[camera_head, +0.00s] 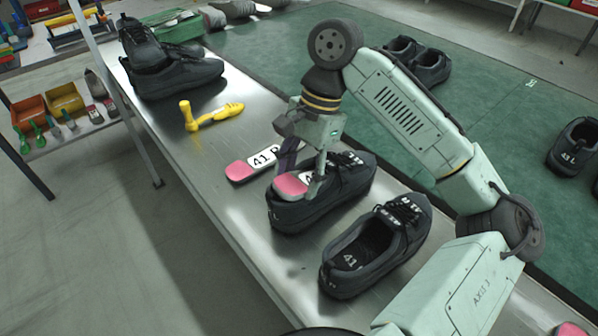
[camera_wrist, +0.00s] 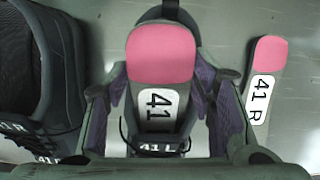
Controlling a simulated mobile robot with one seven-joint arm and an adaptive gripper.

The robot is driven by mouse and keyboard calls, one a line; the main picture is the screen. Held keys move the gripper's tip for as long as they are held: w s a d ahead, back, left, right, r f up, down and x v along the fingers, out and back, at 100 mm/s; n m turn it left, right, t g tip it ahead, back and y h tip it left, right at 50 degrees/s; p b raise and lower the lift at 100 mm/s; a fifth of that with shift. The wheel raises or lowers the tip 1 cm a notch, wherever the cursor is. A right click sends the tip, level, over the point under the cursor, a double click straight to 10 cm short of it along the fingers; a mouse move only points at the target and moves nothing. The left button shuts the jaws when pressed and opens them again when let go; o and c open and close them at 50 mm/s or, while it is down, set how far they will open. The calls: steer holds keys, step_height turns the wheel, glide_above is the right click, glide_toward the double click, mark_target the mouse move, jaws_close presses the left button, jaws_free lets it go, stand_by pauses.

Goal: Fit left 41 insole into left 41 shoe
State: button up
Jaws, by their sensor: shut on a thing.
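My gripper (camera_head: 305,178) is shut on an insole with a pink heel (camera_head: 290,185) and a white 41 label. In the wrist view, the fingers (camera_wrist: 160,105) grip both sides of this insole (camera_wrist: 160,55); the letter after 41 is hidden. The insole is over the opening of a dark shoe (camera_head: 318,205), its pink end at the heel. The shoe's tongue reads 41 L in the wrist view (camera_wrist: 158,147). I cannot tell whether the insole touches the shoe's inside. The shoe stands upright on the metal bench (camera_head: 215,170).
A pink and white 41 R insole (camera_head: 252,165) lies flat on the other side. A yellow object (camera_head: 212,115) and a dark shoe pair (camera_head: 180,75) are farther along the bench.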

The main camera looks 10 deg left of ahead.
steer(key=shift+s+f, duration=0.1)
steer(key=shift+f, duration=0.2)
steer(key=o, duration=1.1)
steer(key=shift+o, duration=0.2)
steer(key=shift+r, duration=0.2)
steer(key=shift+r+p, duration=1.45)
steer(key=shift+p, duration=0.85)
step_height(320, 180, up, 3)
steer(key=p, duration=0.3)
steer(key=shift+f, duration=0.15)
steer(key=shift+r, duration=2.15)
